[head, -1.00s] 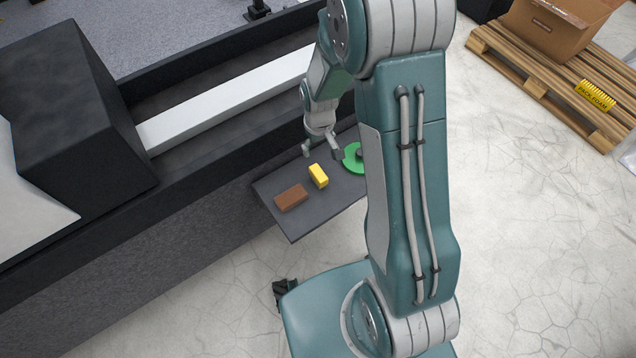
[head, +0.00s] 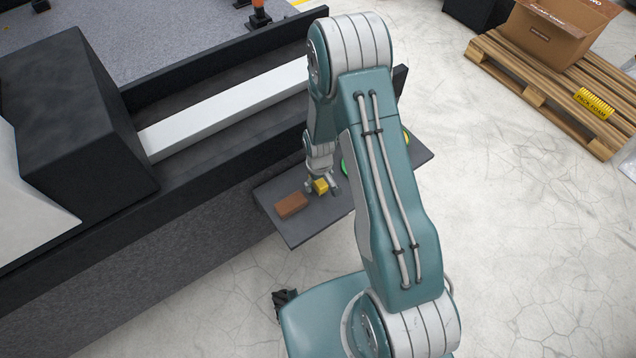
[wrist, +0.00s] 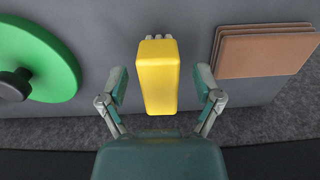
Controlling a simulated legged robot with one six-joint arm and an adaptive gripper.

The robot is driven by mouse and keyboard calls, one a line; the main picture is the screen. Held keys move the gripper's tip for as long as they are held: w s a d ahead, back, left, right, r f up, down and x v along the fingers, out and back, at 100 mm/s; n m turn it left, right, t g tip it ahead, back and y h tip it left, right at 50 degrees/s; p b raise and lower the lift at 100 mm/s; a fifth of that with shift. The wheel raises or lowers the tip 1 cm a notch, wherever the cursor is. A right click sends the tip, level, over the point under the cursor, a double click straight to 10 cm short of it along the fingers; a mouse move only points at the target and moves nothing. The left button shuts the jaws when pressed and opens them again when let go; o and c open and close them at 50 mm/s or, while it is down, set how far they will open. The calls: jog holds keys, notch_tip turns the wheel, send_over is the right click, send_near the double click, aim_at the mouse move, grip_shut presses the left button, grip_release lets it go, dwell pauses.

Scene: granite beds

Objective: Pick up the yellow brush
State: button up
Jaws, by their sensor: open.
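The yellow brush (wrist: 159,78) is a yellow block with pale bristle-like bits at its far end. It lies on the dark grey shelf (wrist: 165,18). My gripper (wrist: 161,82) is open, with one finger on each side of the brush and a visible gap on both sides. In the head view the brush (head: 320,187) shows at my gripper (head: 322,190), partly covered by it. I cannot tell how far the fingertips are above the shelf.
A brown block (wrist: 262,52) lies to the right of the brush in the wrist view, and a green disc with a dark knob (wrist: 45,60) lies to the left. The shelf (head: 290,234) juts from a dark bench wall (head: 150,260). A pallet (head: 545,95) stands far right.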

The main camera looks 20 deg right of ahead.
jog(key=shift+f, duration=0.95)
jog(key=shift+c, duration=0.3)
grip_shut()
